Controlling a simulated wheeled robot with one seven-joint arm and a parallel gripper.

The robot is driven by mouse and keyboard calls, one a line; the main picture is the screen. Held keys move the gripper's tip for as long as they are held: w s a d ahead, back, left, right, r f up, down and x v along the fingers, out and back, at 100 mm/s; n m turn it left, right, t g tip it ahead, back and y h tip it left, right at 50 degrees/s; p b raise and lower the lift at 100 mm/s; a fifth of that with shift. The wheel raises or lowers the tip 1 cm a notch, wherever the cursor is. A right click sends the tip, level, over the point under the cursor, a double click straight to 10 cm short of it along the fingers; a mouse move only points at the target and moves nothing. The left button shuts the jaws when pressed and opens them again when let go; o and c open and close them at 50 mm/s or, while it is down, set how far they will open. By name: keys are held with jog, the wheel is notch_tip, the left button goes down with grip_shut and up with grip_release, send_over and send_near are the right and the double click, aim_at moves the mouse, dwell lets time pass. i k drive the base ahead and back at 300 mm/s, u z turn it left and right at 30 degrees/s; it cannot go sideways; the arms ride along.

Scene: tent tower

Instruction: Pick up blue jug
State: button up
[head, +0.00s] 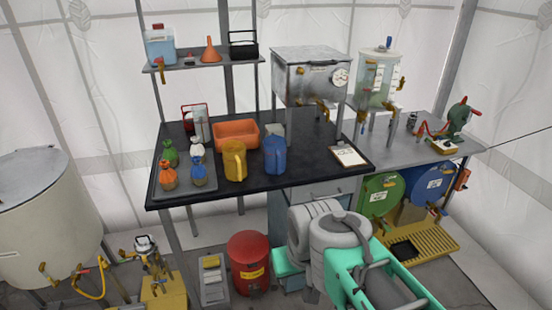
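The blue jug (274,155) stands upright on the black worktop, near its front edge and a little right of the middle. A yellow jug (235,161) stands just to its left. My grey and teal arm shows at the lower right of the head view, in front of and below the worktop. I cannot make out my gripper's fingers in this view. No part of my arm touches the blue jug.
An orange bin (236,133) sits behind the jugs. A metal box with a gauge (309,77) stands raised behind. The worktop between jug and clipboard is clear.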

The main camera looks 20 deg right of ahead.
aim_at(274, 147)
jog(key=k, duration=0.6)
jog(key=u, duration=0.45)
jog(key=i, duration=1.5)
jog(key=u, duration=0.1)
